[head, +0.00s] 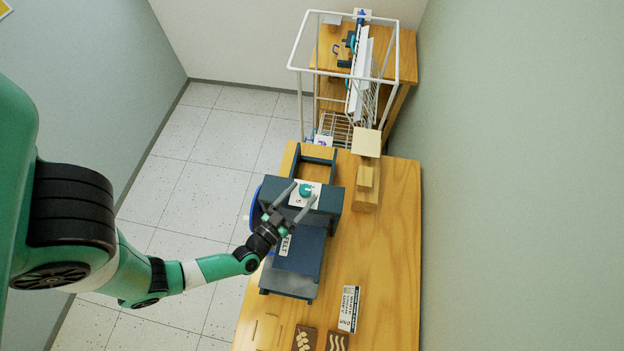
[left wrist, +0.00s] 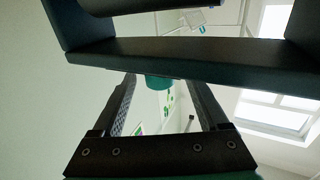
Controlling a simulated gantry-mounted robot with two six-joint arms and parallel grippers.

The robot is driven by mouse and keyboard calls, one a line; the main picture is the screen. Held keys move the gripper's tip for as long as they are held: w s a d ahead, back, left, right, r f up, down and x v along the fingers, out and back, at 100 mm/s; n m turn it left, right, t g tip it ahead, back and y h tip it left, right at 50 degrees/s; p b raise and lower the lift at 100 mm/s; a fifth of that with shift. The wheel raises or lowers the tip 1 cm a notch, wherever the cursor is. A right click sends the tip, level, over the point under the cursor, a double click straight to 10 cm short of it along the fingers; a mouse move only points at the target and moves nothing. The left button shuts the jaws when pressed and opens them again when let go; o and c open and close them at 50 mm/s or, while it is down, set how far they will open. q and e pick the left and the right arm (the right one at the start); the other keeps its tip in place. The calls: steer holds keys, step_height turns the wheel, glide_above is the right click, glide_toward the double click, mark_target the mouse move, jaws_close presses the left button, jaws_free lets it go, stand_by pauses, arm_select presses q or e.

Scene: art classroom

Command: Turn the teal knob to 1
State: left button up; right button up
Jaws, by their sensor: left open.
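The teal knob (head: 306,189) sits on a white dial plate (head: 297,200) on top of the dark blue press (head: 330,199). The dial's markings are too small to read. My left gripper (head: 304,192) is open, with one fingertip on each side of the knob in the head view. In the left wrist view the knob (left wrist: 158,82) shows between the two fingers (left wrist: 160,92), partly hidden by a dark bar of the press (left wrist: 200,54). I cannot tell whether the fingers touch the knob. My right gripper is not in view.
The press stands on a wooden table (head: 385,250). A wooden block stack (head: 366,185) stands close on its right. A label card (head: 348,308) and carved blocks (head: 306,338) lie toward the front. A white wire rack (head: 300,68) stands behind.

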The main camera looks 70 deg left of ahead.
mark_target(309, 186)
arm_select(q)
steer(key=x, duration=0.5)
steer(key=shift+w+a, duration=0.2)
steer(key=shift+w, duration=0.1)
jaws_close()
